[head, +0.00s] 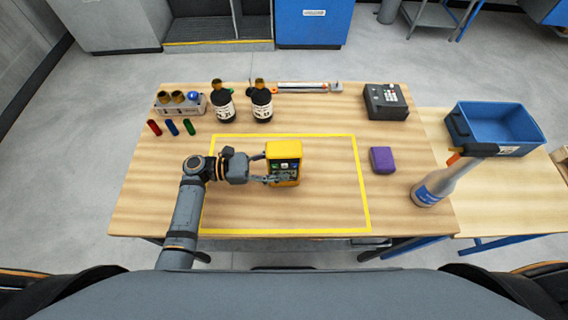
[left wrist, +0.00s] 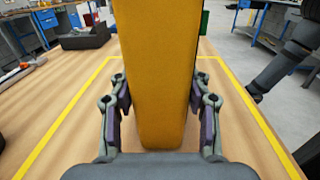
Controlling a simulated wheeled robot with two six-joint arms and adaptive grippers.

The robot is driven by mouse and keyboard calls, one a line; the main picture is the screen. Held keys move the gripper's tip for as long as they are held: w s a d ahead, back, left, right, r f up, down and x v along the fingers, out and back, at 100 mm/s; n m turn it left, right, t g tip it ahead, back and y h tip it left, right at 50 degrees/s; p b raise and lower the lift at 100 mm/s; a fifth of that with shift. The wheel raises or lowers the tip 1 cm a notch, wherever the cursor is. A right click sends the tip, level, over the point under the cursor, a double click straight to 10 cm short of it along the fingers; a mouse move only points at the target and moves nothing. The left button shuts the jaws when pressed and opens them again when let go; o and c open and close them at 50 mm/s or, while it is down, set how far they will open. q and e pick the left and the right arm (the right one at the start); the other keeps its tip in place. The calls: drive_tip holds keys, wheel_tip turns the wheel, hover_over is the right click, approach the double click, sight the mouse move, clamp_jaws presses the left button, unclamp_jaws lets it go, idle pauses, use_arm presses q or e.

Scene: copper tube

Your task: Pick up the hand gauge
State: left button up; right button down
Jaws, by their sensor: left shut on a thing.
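The hand gauge (head: 284,152) is a yellow box with a dark face panel, inside the yellow-taped rectangle on the wooden table in the head view. My left gripper (head: 268,179) reaches it from the left, with its fingers on the gauge's lower part. In the left wrist view the gauge (left wrist: 155,80) stands upright between the two fingers of my left gripper (left wrist: 158,110), which is shut on it. I cannot tell whether its base touches the table.
Two dark bottles (head: 262,105), a rack (head: 180,105) and small coloured tubes stand at the back left. A purple block (head: 382,160), a spray bottle (head: 440,185), a grey device (head: 386,101) and a blue bin (head: 494,128) are on the right. The taped area around the gauge is otherwise clear.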

sight(278, 160)
use_arm(q)
clamp_jaws()
drive_tip(key=shift+r, duration=0.15)
drive_tip(key=shift+r, duration=0.3)
wheel_tip(278, 160, up, 3)
drive_tip(key=shift+s+f, duration=0.1)
drive_tip(key=shift+s, duration=0.05)
drive_tip(key=s+r, duration=0.9)
drive_tip(key=s, duration=0.4)
drive_tip(key=shift+s+d+r+b, duration=0.2)
drive_tip(key=shift+s+d+b, duration=0.15)
drive_tip(key=shift+b, duration=0.1)
drive_tip(key=shift+w, duration=0.1)
